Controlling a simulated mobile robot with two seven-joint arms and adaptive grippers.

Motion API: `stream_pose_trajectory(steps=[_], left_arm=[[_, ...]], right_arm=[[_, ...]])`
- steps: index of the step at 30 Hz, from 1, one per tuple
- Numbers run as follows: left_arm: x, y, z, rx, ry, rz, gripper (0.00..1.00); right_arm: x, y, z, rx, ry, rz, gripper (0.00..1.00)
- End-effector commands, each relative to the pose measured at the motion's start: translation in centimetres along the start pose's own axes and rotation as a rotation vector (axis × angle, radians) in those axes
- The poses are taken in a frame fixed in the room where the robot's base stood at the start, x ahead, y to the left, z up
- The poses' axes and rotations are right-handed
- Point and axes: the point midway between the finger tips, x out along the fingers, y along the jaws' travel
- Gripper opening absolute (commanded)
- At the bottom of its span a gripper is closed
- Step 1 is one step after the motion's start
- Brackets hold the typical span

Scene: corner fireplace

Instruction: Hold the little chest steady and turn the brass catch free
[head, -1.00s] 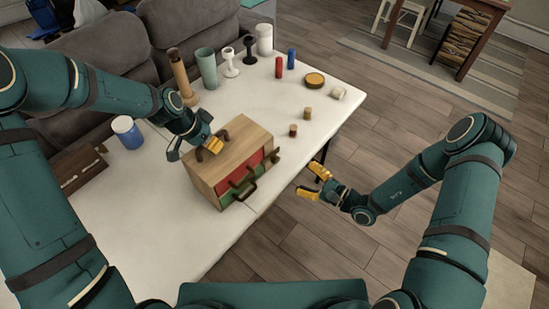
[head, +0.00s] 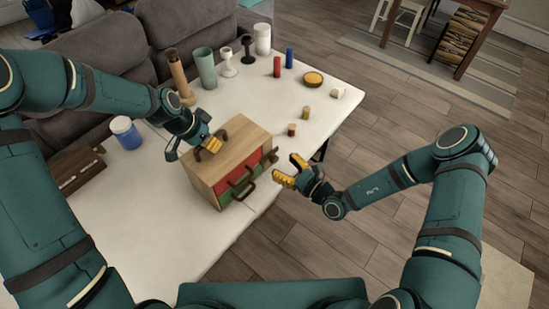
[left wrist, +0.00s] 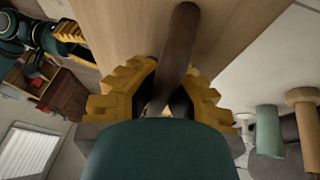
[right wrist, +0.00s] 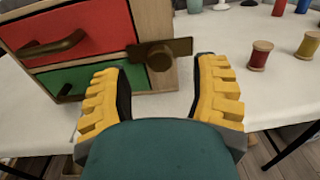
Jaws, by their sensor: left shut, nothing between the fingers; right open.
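The little wooden chest (head: 232,150) stands on the white table, its red drawer (right wrist: 75,22) and green drawer (right wrist: 80,85) closed. The brass catch (right wrist: 178,47) is a flat bar with a round knob (right wrist: 159,57), level across the chest's front edge. My left gripper (head: 208,146) is shut at the dark top handle (left wrist: 180,45), with nothing gripped; the handle partly hides its fingertips in the left wrist view. My right gripper (head: 288,170) is open in front of the chest. In the right wrist view, the knob appears in the gap between its fingers (right wrist: 155,75), apart from both.
Thread spools (head: 292,129), a yellow round tin (head: 313,78) and coloured cylinders (head: 290,57) stand on the table (head: 150,215) beyond the chest. A blue jar (head: 126,133) and a dark wooden box (head: 78,172) are at left. The front of the table is clear.

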Motion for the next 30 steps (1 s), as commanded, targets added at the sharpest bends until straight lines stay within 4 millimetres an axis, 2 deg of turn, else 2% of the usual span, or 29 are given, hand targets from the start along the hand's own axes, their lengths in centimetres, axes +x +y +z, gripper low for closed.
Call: stream_pose_trajectory(steps=[3,9,21,26,27,30], left_arm=[[0.0,0.0,-0.1,0.0,0.001,-0.001,0.0],[0.0,0.0,-0.1,0.001,0.001,-0.001,0.0],[0.0,0.0,-0.1,0.001,0.001,-0.001,0.0],[0.0,0.0,-0.1,0.001,0.001,-0.001,0.0],[0.0,0.0,-0.1,0.001,0.001,-0.001,0.0],[0.0,0.0,-0.1,0.0,0.001,-0.001,0.0]], right_arm=[[2.0,0.1,0.0,-0.001,-0.001,0.002,0.6],[4.0,0.1,0.0,-0.001,0.0,0.001,0.6],[4.5,0.0,0.0,-0.001,0.0,0.0,0.59],[4.5,0.0,0.0,-0.001,0.0,0.0,0.03],[4.5,0.0,0.0,-0.001,0.0,0.0,0.0],[4.5,0.0,0.0,-0.001,0.0,0.0,0.0]])
